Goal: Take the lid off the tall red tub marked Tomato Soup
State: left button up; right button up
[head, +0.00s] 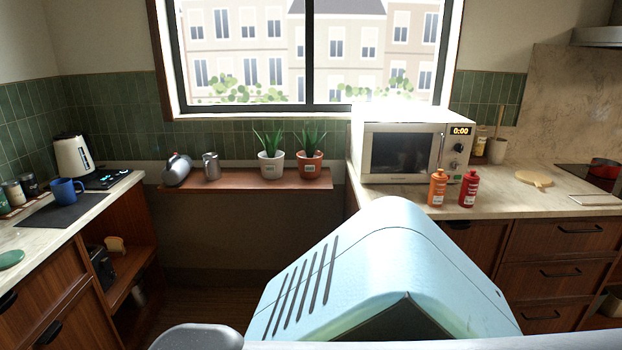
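I see no tall red tub that I can read as Tomato Soup. A small red bottle (469,189) with a pale label stands upright on the right counter, in front of the microwave; its lettering is too small to read. An orange bottle (437,188) of similar shape stands just left of it. A low red pot (604,168) sits on the dark hob at the far right. Neither of my grippers is in view. The lower middle of the view is blocked close to the camera.
The microwave (402,145) stands on the right counter (400,195), with a round wooden board (534,178) farther right. A shelf (240,184) under the window holds two potted plants and metal jugs. The left counter (50,235) holds a kettle (74,157) and a blue mug (66,190).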

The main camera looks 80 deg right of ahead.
aim_at(472, 176)
jog(key=z, duration=3)
jog(key=i+l+z, duration=0.15)
jog(key=i+l, duration=0.9)
